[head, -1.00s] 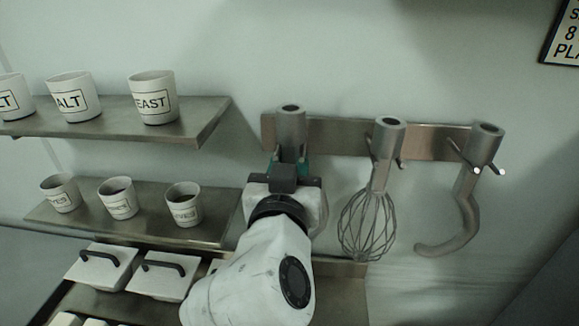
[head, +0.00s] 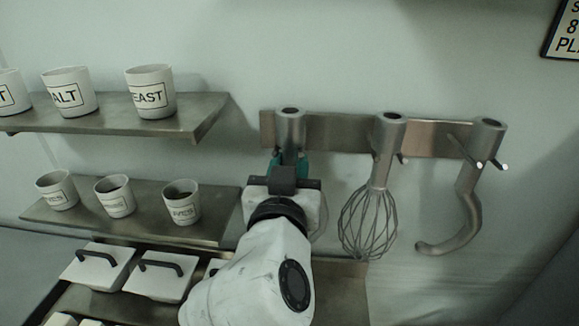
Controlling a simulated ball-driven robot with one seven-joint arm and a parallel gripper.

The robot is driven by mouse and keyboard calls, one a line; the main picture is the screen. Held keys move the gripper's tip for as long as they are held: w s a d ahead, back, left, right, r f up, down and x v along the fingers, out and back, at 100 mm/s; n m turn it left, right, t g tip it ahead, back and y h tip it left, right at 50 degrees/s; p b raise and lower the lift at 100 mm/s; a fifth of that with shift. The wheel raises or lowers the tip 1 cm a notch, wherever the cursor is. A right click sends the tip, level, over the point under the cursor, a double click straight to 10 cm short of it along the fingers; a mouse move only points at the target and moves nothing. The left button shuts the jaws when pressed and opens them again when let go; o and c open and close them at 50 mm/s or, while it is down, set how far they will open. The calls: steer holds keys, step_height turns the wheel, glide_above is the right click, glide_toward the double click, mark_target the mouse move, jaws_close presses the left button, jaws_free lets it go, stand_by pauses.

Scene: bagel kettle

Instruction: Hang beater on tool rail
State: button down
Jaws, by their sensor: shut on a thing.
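The tool rail (head: 343,131) is a metal strip on the wall with pegs. The beater (head: 291,130) shows only as a grey metal shank with a hollow top, upright in front of the rail's left end. My gripper (head: 289,167) is shut on it just below the shank, with teal parts showing at its sides. The beater's lower part is hidden behind my gripper and arm. I cannot tell whether the beater rests on a peg.
A wire whisk (head: 370,215) and a dough hook (head: 465,210) hang on the rail to the right. Shelves with labelled cups (head: 151,92) stand at the left. White lidded bins (head: 155,275) sit below. The wall above the rail is clear.

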steer(key=shift+f+b, duration=0.2)
steer(key=shift+b, duration=0.1)
stand_by(0.4)
steer(key=c, duration=0.8)
jaws_free()
steer(key=shift+o, duration=0.6)
steer(key=shift+f, duration=0.1)
steer(key=shift+o, duration=1.2)
steer(key=shift+s, duration=0.15)
steer(key=shift+s, duration=1.1)
steer(key=shift+s, duration=0.15)
steer(key=shift+s, duration=1.1)
